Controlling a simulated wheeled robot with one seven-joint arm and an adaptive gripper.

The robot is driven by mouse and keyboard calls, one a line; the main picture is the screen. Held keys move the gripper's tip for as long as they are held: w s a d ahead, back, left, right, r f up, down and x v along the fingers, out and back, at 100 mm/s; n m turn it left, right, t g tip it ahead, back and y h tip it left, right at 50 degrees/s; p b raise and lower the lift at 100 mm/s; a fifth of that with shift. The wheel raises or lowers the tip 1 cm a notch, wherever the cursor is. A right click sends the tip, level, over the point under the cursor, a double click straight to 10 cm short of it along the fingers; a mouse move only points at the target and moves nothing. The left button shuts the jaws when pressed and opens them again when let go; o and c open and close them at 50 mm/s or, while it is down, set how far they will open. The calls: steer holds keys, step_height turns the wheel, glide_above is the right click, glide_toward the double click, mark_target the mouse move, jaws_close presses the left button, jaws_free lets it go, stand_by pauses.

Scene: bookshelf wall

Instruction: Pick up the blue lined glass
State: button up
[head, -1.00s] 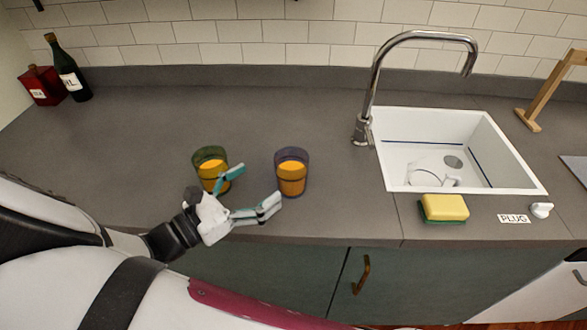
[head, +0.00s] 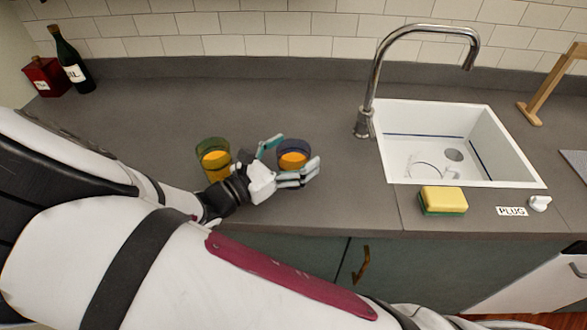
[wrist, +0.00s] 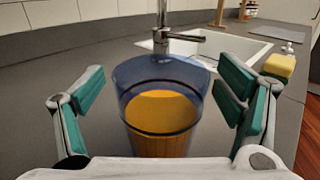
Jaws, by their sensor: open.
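The blue lined glass (head: 293,148), with a bluish rim and orange contents, stands upright on the grey counter. In the wrist view the glass (wrist: 162,110) is centred between the fingers, its lower part hidden by my gripper's body. My gripper (head: 288,160) is open, with one finger on each side of the glass. In the wrist view a gap shows between each teal finger pad and the glass, so my gripper (wrist: 162,105) does not appear to touch its sides.
A green-rimmed glass (head: 213,158) with orange contents stands left of my gripper, close to my wrist. A white sink (head: 480,180) with a chrome faucet (head: 372,90) and a yellow-green sponge (head: 444,200) are to the right. A bottle (head: 72,62) and red container (head: 46,78) stand far left.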

steer(key=shift+c, duration=0.2)
steer(key=c, duration=2)
steer(key=shift+r, duration=0.1)
steer(key=shift+r, duration=0.45)
steer(key=r, duration=0.2)
steer(key=shift+s+r, duration=0.3)
steer(key=shift+s, duration=0.05)
steer(key=s, duration=0.5)
steer(key=s+d+r, duration=0.1)
steer(key=s, duration=0.9)
steer(key=shift+s+d+r, duration=0.15)
